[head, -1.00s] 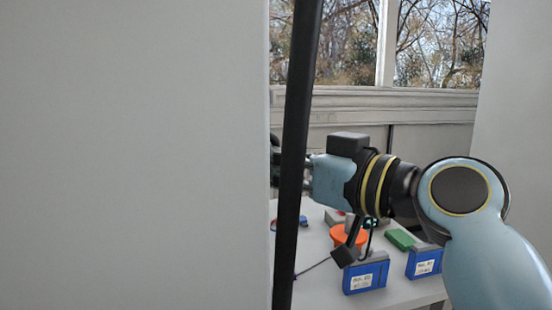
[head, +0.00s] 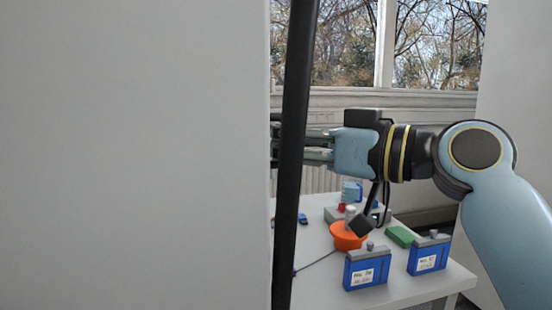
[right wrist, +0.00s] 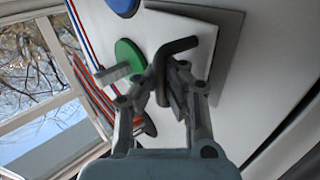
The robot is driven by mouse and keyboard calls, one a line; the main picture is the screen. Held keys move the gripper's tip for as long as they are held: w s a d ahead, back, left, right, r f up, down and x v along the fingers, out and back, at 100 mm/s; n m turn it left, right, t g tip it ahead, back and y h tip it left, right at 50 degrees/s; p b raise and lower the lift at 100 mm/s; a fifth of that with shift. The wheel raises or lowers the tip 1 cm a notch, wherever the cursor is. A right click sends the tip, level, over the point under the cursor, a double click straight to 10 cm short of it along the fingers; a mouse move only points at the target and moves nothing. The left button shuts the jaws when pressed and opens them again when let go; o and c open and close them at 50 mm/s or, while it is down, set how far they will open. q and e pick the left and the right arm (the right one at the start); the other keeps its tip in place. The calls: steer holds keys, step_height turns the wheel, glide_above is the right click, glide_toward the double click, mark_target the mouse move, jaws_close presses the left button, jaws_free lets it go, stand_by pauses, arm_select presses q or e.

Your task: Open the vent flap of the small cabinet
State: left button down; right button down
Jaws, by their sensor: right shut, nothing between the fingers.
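In the right wrist view a light square panel with a grey border (right wrist: 228,55), which looks like the vent flap, lies on a white surface. A dark bent handle (right wrist: 180,46) stands out in front of it. My right gripper (right wrist: 172,80) is shut and empty, its fingertips by the handle; I cannot tell whether they touch. In the head view my right gripper (head: 318,146) points left, and its tips are hidden behind a black post and a large pale panel. The flap is not visible there. My left gripper is not in view.
A green disc (right wrist: 129,56) with a grey lever and a blue disc (right wrist: 122,5) are near the flap. The pale panel (head: 130,150) and black post (head: 294,150) block the left. Below my right arm, a table holds blue battery boxes (head: 367,268) and an orange bowl (head: 347,236).

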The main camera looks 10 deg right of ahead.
steer(key=w+d+n+g+y+b, duration=0.4)
steer(key=w+n+g+y+b, duration=0.1)
steer(key=b, duration=0.8)
steer(key=shift+w+d+n+g, duration=0.45)
steer(key=shift+w+g, duration=0.6)
steer(key=shift+g, duration=0.45)
steer(key=c, duration=2)
jaws_free()
steer(key=o, duration=0.4)
steer(key=shift+d, duration=0.15)
steer(key=shift+o, duration=1.1)
